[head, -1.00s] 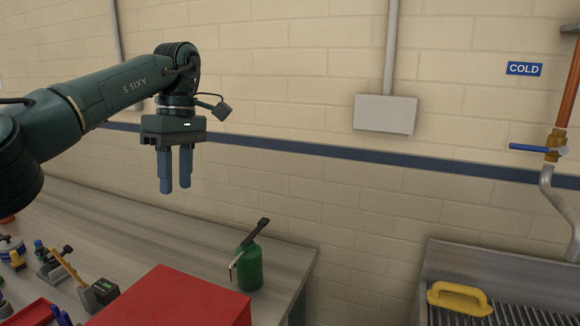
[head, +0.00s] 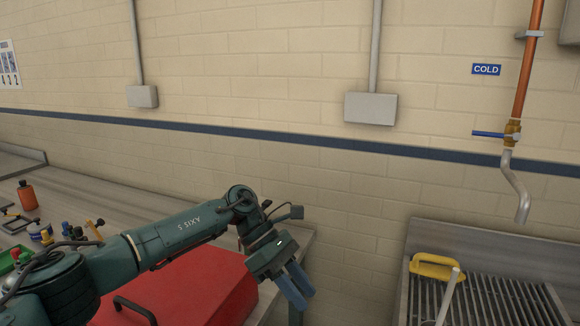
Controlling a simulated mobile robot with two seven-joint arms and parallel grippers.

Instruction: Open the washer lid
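No washer or washer lid can be made out in the head view. My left gripper (head: 302,296) is low in the middle, pointing down and to the right. Its two blue fingers are a little apart, with nothing between them. It is in front of the right end of a red box (head: 205,285); I cannot tell whether they touch. My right gripper is not in view.
The red box has a black handle (head: 135,308) and is on a grey bench (head: 125,193) with small tools. At right, a metal basin (head: 560,251) has a slatted grate, a yellow-handled tool (head: 437,266) and a pale rod (head: 447,297). A blue-handled tap (head: 511,133) is above.

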